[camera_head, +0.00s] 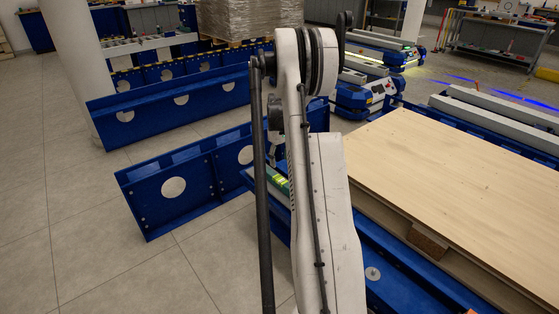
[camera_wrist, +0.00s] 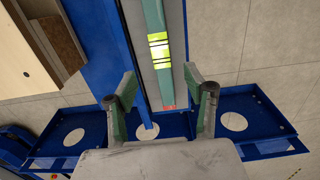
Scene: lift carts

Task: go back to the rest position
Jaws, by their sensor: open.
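My gripper (camera_wrist: 160,80) is open in the wrist view, its two green-padded fingers spread apart with nothing held. A long green bar with yellow and black bands (camera_wrist: 158,48), like a spirit level, runs down between the fingertips in the picture and looks apart from both. It lies along a grey strip beside a blue beam. In the head view, part of the bar (camera_head: 281,183) shows left of my white arm, on the blue frame. My arm stands in the middle of the head view and hides the gripper.
Blue lift-cart frames (camera_head: 172,187) with round holes stand left and behind. A wooden board (camera_head: 455,165) on blue rails fills the right. A wrapped pallet stack (camera_head: 245,18), a mobile cart (camera_head: 375,92) and a white pillar (camera_head: 80,60) stand farther back. Tiled floor is clear at left.

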